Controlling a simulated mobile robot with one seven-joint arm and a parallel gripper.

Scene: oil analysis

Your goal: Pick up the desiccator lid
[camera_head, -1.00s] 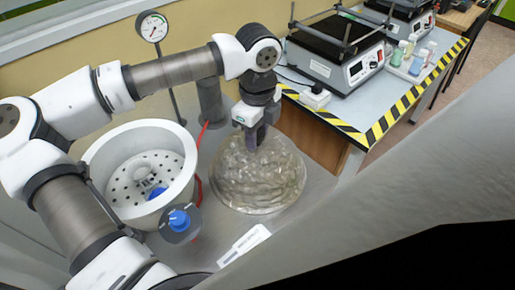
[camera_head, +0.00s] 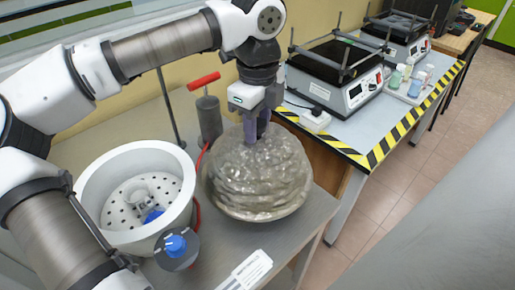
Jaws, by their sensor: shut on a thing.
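The desiccator lid (camera_head: 258,180) is a large, clear, dome-shaped piece with a rippled look, right of the white desiccator bowl. My gripper (camera_head: 255,137) points down at the top of the lid and is shut on it; the knob between the fingers is mostly hidden. The lid looks raised a little above the grey bench, though its lower edge gives no clear gap. The open desiccator bowl (camera_head: 95,190) holds a perforated plate with a small glass vessel (camera_head: 138,192) and a blue item (camera_head: 153,214) on it.
A blue-knobbed valve (camera_head: 176,246) sits at the bowl's front. A grey cylinder with a red handle (camera_head: 207,110) stands behind the lid. A hotplate device (camera_head: 338,75) and bottles stand on the yellow-black-edged table at right. A white label (camera_head: 247,271) lies in front.

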